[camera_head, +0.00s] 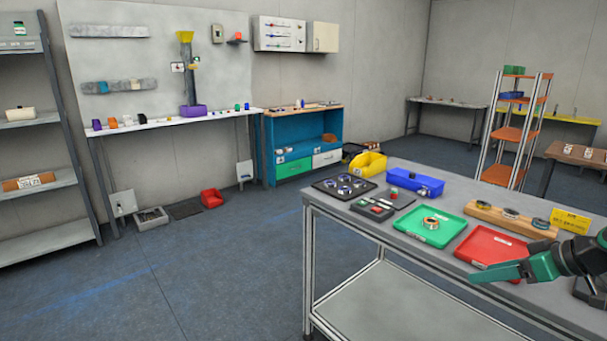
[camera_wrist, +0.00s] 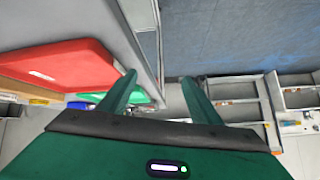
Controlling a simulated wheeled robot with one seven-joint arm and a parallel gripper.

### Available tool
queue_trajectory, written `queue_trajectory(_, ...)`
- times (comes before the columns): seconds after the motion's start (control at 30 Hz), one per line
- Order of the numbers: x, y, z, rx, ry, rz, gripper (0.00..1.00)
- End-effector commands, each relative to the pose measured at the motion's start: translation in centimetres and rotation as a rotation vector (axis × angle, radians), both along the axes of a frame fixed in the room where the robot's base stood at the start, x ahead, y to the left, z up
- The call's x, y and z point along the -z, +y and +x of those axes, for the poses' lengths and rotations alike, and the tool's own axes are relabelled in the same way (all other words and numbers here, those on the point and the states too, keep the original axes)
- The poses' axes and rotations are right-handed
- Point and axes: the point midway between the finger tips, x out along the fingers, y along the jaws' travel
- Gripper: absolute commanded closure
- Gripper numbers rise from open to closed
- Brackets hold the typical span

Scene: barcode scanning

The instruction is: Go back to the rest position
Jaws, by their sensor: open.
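My gripper (camera_head: 490,276) is at the right of the head view, with its green fingers over the front edge of the table, in front of the red tray (camera_head: 490,247). In the wrist view my gripper (camera_wrist: 160,80) has its two green fingers spread apart with nothing between them. The red tray (camera_wrist: 62,66) shows to the left of the fingers there. The green tray (camera_head: 432,226) lies left of the red one and holds a small ring-shaped item (camera_head: 430,222).
The grey table (camera_head: 400,260) also holds a dark plate with round parts (camera_head: 345,186), a blue bin (camera_head: 415,183), a yellow bin (camera_head: 368,164), a wooden block with round parts (camera_head: 510,217) and a yellow sign (camera_head: 570,220). The floor (camera_head: 220,270) left of the table is clear.

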Motion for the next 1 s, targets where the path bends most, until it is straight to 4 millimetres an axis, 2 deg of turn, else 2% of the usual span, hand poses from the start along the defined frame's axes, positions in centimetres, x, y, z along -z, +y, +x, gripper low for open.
queue_trajectory(0.17, 0.7, 2.4, -2.8, 0.05, 0.191, -0.029, 0.42)
queue_trajectory(0.27, 0.9, 3.6, -5.6, 0.123, 0.334, -0.052, 0.42)
queue_trajectory(0.5, 0.2, 5.0, -13.4, 0.401, 0.624, -0.104, 0.42)
queue_trajectory(0.7, -1.0, 5.5, -19.9, 0.676, 0.781, -0.108, 0.42)
queue_trajectory(0.83, -1.5, 5.6, -22.7, 0.804, 0.834, -0.097, 0.42)
queue_trajectory(1.0, -1.7, 5.4, -24.1, 0.874, 0.861, -0.088, 0.42)
